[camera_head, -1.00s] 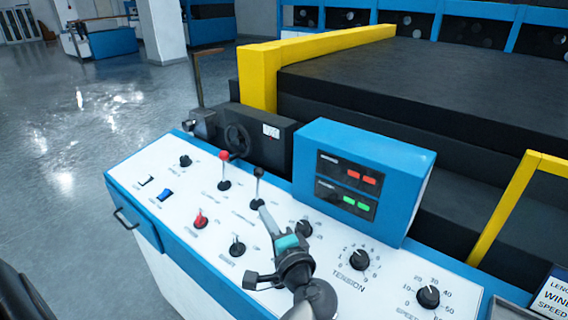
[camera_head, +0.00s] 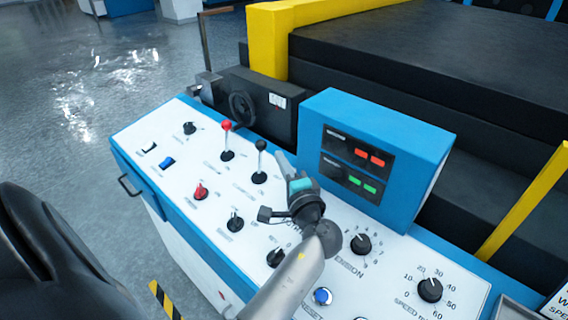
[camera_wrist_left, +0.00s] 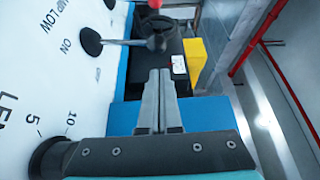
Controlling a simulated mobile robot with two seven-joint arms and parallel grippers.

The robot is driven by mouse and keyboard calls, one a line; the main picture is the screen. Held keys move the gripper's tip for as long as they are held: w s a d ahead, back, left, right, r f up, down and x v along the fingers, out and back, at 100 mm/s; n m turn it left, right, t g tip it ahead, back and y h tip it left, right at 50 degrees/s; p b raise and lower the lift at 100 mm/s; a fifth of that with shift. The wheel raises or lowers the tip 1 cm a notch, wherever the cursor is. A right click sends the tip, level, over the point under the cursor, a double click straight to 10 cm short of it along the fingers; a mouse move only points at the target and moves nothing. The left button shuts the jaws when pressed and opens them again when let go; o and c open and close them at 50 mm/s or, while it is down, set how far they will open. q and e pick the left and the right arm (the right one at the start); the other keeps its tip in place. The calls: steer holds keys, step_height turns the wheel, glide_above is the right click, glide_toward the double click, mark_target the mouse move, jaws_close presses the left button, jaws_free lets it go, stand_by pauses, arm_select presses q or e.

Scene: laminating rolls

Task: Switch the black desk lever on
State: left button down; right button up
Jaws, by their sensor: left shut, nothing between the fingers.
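The black desk lever (camera_head: 260,162) stands near upright on the white panel, a thin rod with a black ball on top. In the left wrist view its black ball (camera_wrist_left: 156,42) and round base (camera_wrist_left: 91,42) show, with an "ON" label beside the base. My left gripper (camera_head: 280,156) is shut and empty, just right of the lever at about the height of its ball in the picture. In the left wrist view the shut fingers (camera_wrist_left: 159,74) point toward the ball, with a visible gap. My right gripper is not in view.
A red-knobbed lever (camera_head: 227,142) stands just left of the black one. A red switch (camera_head: 201,191) and black knobs sit nearer the panel's front. A blue box with lit buttons (camera_head: 376,150) rises right of the gripper. A black handwheel (camera_head: 242,107) is behind.

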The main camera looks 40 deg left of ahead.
mark_target(259, 159)
arm_select(q)
steer(key=x, duration=0.6)
steer(key=shift+a, duration=0.15)
steer(key=shift+w, duration=0.1)
